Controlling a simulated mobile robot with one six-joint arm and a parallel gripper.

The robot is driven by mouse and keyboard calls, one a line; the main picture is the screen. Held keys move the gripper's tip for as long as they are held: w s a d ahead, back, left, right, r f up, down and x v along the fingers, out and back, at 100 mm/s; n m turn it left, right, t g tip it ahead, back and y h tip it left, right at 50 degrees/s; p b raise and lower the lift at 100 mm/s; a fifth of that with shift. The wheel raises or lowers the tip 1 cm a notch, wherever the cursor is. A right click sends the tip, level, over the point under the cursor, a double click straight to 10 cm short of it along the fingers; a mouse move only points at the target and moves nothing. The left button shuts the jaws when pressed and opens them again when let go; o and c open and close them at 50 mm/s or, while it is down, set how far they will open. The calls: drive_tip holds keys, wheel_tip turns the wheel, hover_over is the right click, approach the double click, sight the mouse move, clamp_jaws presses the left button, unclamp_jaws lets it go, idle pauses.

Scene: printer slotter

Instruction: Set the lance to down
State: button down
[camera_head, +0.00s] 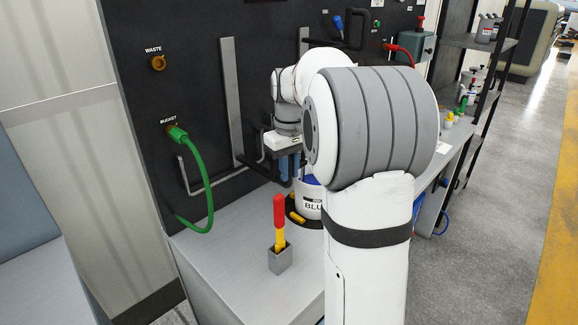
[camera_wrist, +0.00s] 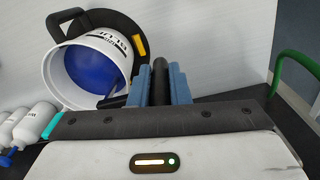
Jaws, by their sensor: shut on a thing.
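A green hose (camera_head: 205,185) hangs from the panel's bucket port. A small grey holder (camera_head: 280,260) with a red and yellow handle stands on the counter, left of my arm. White bottles (camera_wrist: 35,122) stand beside the bucket. The counter's front left is clear.

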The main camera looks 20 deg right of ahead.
drive_tip(key=shift+f, duration=0.35)
drive_tip(key=c, duration=1.8)
unclamp_jaws()
drive_tip(key=shift+s, duration=0.1)
drive_tip(key=o, duration=0.4)
drive_tip(key=shift+r, duration=0.1)
drive_tip(key=shift+o, duration=0.2)
wheel_tip(320, 180, up, 8)
drive_tip(key=shift+f, duration=0.1)
